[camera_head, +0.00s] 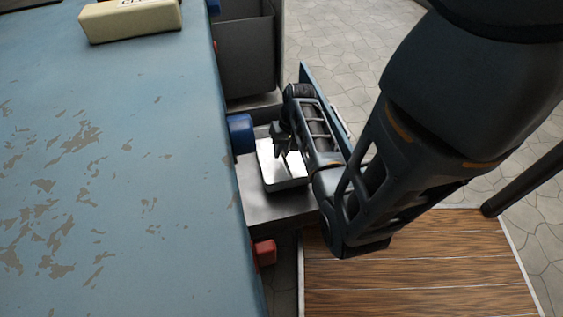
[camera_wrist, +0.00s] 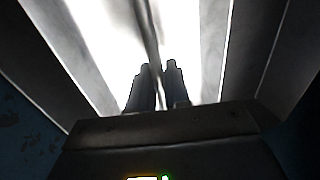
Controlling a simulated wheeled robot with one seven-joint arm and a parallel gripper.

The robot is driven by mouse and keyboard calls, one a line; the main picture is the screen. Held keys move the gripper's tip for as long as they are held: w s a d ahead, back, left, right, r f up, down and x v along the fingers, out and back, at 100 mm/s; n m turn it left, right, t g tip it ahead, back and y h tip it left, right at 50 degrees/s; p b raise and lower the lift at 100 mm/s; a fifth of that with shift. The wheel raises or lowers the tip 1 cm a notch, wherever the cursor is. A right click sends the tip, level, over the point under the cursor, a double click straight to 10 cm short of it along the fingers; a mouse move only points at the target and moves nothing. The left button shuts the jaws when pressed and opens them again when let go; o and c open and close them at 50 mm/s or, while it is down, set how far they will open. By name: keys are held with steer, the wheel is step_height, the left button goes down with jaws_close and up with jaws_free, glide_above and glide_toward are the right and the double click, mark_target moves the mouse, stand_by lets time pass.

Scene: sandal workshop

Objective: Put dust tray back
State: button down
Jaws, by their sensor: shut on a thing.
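The dust tray (camera_head: 285,180) looks like a shallow, bright pale tray in the head view, in a grey metal recess or ledge beside the blue worn surface. My gripper (camera_head: 284,152) reaches down over it from the right. In the wrist view my gripper (camera_wrist: 158,78) has its two dark fingers close together on a thin grey strip that runs across the bright tray (camera_wrist: 105,45). The strip seems to be part of the tray. The exact contact is hard to see because of glare, and my arm hides the tray's right side.
The blue machine top (camera_head: 120,150) fills the left. A blue knob (camera_head: 240,132) and a red knob (camera_head: 265,252) stick out by the grey ledge (camera_head: 268,208). A grey bin (camera_head: 245,55) is behind, and an upright blue panel (camera_head: 318,88) stands beyond my wrist. A cream block (camera_head: 130,20) lies far left.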

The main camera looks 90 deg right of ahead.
mark_target(281, 161)
steer(key=shift+s+b+x, duration=0.2)
steer(key=shift+b+x, duration=0.25)
steer(key=shift+x, duration=0.5)
steer(key=shift+s+b+x, duration=0.25)
steer(key=shift+b+x, duration=0.15)
steer(key=shift+x, duration=0.55)
steer(key=shift+d+f, duration=0.15)
steer(key=shift+f, duration=0.05)
steer(key=c, duration=1.1)
jaws_free()
steer(key=p+v, duration=0.5)
steer(key=v, duration=0.7)
steer(key=shift+r, duration=0.1)
